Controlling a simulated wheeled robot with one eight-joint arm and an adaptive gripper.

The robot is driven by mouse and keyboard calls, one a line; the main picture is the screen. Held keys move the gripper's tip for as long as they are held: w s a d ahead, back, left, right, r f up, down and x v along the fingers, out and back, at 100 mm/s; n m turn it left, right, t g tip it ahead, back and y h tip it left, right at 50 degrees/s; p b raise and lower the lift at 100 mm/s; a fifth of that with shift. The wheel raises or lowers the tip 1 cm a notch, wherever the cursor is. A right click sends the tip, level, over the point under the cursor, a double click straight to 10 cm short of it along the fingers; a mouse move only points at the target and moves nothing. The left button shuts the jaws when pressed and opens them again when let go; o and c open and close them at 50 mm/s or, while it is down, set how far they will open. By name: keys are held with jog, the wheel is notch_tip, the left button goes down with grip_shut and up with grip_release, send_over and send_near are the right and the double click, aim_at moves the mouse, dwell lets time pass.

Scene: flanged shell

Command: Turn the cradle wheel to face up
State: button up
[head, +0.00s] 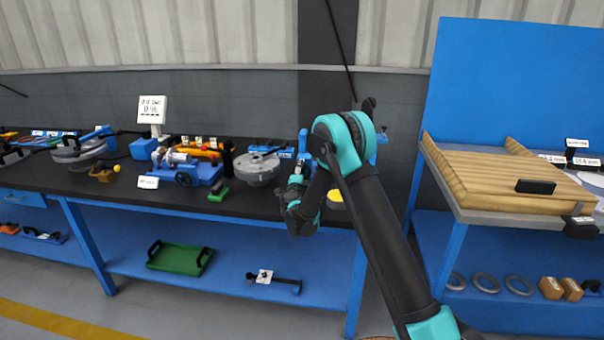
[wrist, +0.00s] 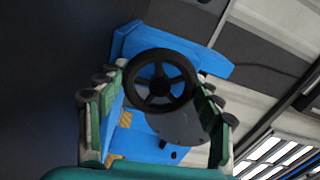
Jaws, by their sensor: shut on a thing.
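In the wrist view a black handwheel (wrist: 160,80), with spokes and a round hub, faces the camera in front of a blue cradle body (wrist: 190,58). A grey round shell (wrist: 182,127) shows behind and below the wheel. My gripper (wrist: 163,84) has one finger on each side of the wheel and is shut on its rim. In the head view my gripper (head: 298,178) is at the bench's right end, beside the grey flanged shell (head: 256,166). Blue cradle parts (head: 303,143) show behind it. My arm hides the gripped wheel there.
The black bench top (head: 120,190) holds a blue vise-like fixture (head: 200,174) with its own small wheel, a green block (head: 218,193) and a white sign (head: 151,110). A second bench with a wooden cradle (head: 490,178) stands at right, beyond a gap.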

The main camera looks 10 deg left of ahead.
jog(key=shift+n, duration=1.1)
jog(key=o, duration=1.2)
jog(key=shift+c, duration=0.2)
jog(key=shift+s, duration=0.15)
jog(key=s, duration=1.1)
jog(key=shift+s+a, duration=0.2)
jog(key=shift+s, duration=0.2)
